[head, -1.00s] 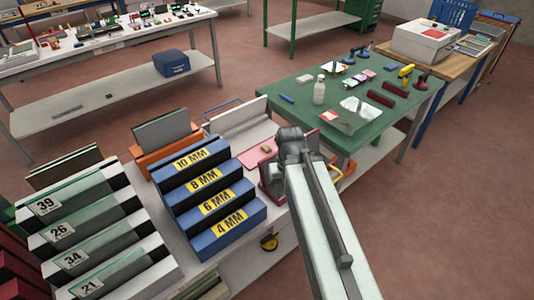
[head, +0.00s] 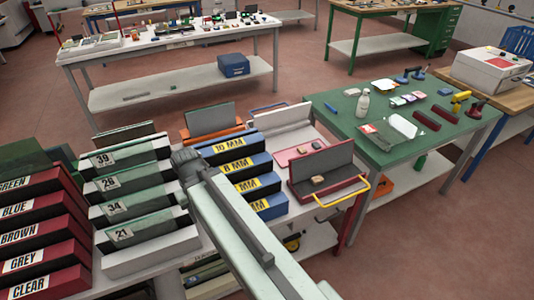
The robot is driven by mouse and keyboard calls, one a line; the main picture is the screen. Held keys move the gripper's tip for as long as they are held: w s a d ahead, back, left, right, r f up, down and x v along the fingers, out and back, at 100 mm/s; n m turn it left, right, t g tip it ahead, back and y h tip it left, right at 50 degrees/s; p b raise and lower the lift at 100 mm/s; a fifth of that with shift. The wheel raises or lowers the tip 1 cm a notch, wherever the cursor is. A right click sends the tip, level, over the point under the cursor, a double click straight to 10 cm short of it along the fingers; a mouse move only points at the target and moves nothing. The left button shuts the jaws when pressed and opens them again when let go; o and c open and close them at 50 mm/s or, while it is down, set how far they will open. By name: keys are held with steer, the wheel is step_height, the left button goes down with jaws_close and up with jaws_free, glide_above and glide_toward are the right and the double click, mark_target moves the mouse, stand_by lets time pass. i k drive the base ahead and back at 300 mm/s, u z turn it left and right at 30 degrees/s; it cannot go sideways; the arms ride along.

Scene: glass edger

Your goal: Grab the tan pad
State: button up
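Two small tan or brown pads show in the head view. One tan pad (head: 318,180) lies in the open red-and-grey case with a yellow handle (head: 322,168). The other small tan block (head: 303,149) lies on the pink surface behind that case. I cannot tell which one is meant. My gripper (head: 184,165) is at the far end of my arm, over the racks, well to the left of both pads and apart from them. Its fingers are too small and turned away to tell whether they are open or shut.
The blue rack with millimetre labels (head: 262,187) stands between my gripper and the case. The numbered rack (head: 122,192) and the colour-named rack (head: 45,240) stand to the left. A green table (head: 380,150) holds a white bottle (head: 363,104) and several tools. Red floor lies open at right.

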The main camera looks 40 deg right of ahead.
mark_target(301, 150)
steer(key=u, duration=1.75)
steer(key=k, duration=2.3)
steer(key=z, duration=0.9)
steer(key=i, duration=1.95)
steer(key=u, duration=0.05)
